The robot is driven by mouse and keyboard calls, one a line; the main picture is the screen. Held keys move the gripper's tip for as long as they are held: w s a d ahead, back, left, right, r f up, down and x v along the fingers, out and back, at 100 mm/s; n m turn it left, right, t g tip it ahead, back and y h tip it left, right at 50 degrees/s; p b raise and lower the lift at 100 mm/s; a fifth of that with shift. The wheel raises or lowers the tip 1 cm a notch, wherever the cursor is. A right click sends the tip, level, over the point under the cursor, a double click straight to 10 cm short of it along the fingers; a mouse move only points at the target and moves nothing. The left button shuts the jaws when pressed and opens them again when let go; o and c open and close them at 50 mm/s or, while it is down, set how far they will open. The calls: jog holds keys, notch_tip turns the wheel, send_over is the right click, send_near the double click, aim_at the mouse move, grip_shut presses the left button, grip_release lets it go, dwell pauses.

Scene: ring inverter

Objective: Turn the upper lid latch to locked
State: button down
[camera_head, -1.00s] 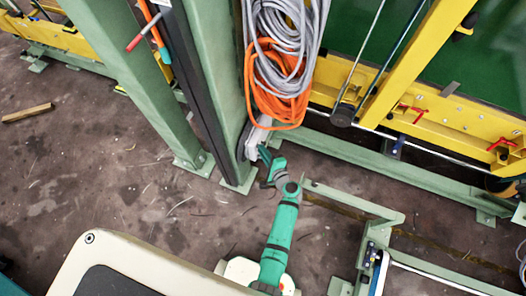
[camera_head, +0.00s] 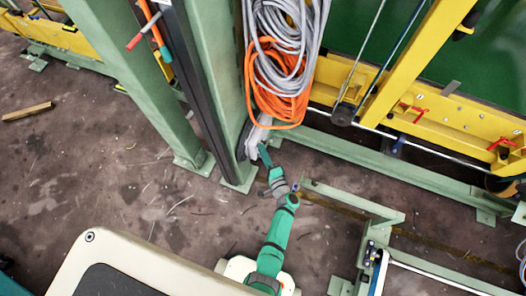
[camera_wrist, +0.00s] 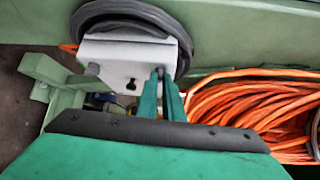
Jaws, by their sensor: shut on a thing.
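A pale grey box (camera_wrist: 125,62) with a keyhole-shaped slot is fixed to a green beam in the wrist view. It shows small in the head view (camera_head: 257,134), at the foot of a green post, below the cable coils. My teal gripper (camera_wrist: 164,84) is at the right lower side of the box. Its two narrow fingers are close together, shut on what seems to be the upper lid latch. The fingers hide most of the latch, so its angle cannot be told. In the head view my gripper (camera_head: 263,152) reaches the box from below.
Orange cable (camera_wrist: 262,105) lies coiled just right of my fingers. A green bracket (camera_wrist: 58,82) stands left of the box. A grey cable coil (camera_head: 287,45) hangs above it. A low green rail (camera_head: 390,165) runs to the right.

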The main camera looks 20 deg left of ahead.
jog(key=shift+f+n+t+y, duration=0.15)
jog(key=shift+n+t+y, duration=0.15)
jog(key=shift+s, duration=0.1)
dwell(0.4)
jog(key=c, duration=1.9)
grip_release()
jog(key=v, duration=1)
jog(key=shift+s+d+f, duration=0.2)
jog(key=shift+s+d, duration=0.05)
